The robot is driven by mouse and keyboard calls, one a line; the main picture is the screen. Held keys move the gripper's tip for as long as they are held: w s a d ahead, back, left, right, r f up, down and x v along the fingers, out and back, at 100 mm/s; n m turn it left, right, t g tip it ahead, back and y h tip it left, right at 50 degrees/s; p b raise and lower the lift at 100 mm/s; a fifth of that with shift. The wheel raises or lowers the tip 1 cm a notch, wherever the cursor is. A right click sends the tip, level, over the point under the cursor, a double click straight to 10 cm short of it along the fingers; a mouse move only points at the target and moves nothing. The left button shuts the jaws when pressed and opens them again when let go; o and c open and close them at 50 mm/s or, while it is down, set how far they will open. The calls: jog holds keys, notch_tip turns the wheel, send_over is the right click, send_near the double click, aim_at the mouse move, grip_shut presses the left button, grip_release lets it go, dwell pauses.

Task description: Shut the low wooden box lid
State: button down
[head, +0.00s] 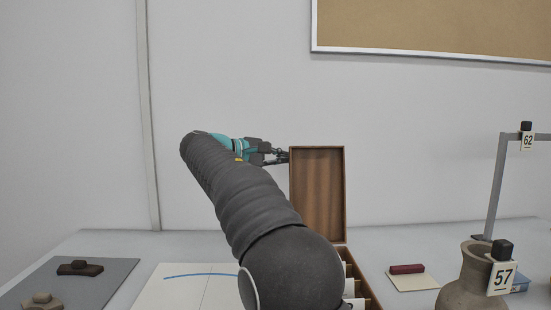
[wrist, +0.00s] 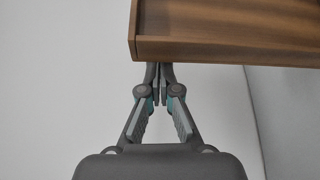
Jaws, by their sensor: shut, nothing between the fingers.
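The wooden box lid (head: 318,190) stands open and upright at the back of the low wooden box (head: 372,295). My arm hides much of the box in the head view. My gripper (head: 284,156) is shut and empty at the lid's upper left edge. In the wrist view, the lid (wrist: 230,22) crosses the top of the picture. The closed fingertips of my gripper (wrist: 159,68) are right by the lid's edge there. I cannot tell whether they touch it.
A clay jar (head: 465,285) with tag 57 stands at the right, near a metal stand (head: 496,185) with tag 62. A dark red block (head: 407,269) lies on a card right of the box. Sherds (head: 80,267) rest on a grey mat (head: 110,280) at the left. A white sheet (head: 185,290) lies left of the box.

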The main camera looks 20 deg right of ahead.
jog(key=x, duration=0.5)
jog(key=shift+w+d+f, duration=0.1)
jog(key=shift+d, duration=0.25)
